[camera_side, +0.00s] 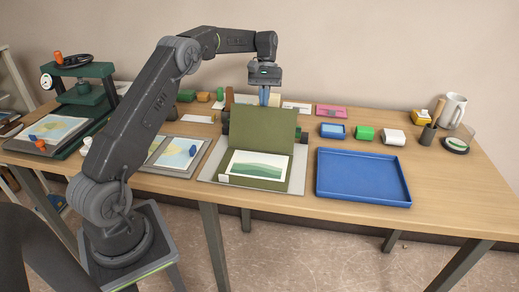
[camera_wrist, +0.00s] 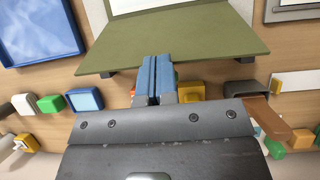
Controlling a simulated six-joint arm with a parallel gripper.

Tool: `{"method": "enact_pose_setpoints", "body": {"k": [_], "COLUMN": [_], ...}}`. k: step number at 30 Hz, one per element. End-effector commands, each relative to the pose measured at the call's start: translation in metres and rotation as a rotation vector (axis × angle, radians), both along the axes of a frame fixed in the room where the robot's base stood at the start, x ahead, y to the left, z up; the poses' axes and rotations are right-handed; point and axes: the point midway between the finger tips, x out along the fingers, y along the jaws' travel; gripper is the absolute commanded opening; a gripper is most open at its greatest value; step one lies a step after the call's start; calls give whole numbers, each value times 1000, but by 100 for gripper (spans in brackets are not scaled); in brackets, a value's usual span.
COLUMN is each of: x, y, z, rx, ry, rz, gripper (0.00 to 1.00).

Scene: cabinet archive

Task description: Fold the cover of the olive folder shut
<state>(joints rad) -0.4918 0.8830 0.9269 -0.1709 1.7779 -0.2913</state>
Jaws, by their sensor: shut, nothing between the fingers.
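The olive folder (camera_side: 262,130) stands open on the table. Its cover is raised, tilted up at the back, and its lower half lies flat on a grey board (camera_side: 207,172) with a green landscape print (camera_side: 258,165) on it. In the wrist view the cover (camera_wrist: 190,38) spans the upper middle. My gripper (camera_side: 264,100) is at the cover's far top edge, its blue fingers pointing down. In the wrist view the shut fingers (camera_wrist: 155,62) overlap the cover's edge. I cannot tell whether they touch it.
An empty blue tray (camera_side: 362,176) is right of the folder. Small blue, green and white boxes (camera_side: 364,133) stand behind it. A pen cup (camera_side: 428,134) and a mug (camera_side: 452,110) are at the far right. Map sheets (camera_side: 175,152) and a green press (camera_side: 85,95) are at left.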

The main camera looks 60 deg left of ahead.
Motion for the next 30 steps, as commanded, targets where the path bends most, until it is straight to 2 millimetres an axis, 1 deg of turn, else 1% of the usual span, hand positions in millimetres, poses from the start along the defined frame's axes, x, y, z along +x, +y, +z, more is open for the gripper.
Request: {"method": "enact_pose_setpoints", "body": {"k": [1, 3, 5, 12, 17, 30], "x": [-11, -13, -13, -12, -12, -12], "y": [-12, -13, -13, -13, -12, -11], "z": [-36, -28, -31, -29, -14, 39], "rx": [-34, -27, -30, -28, -28, -30], "ry": [93, 79, 83, 82, 80, 75], "rz": [-16, -15, -15, -16, -15, -9], "gripper": [0, 0, 0, 0, 0, 0]}}
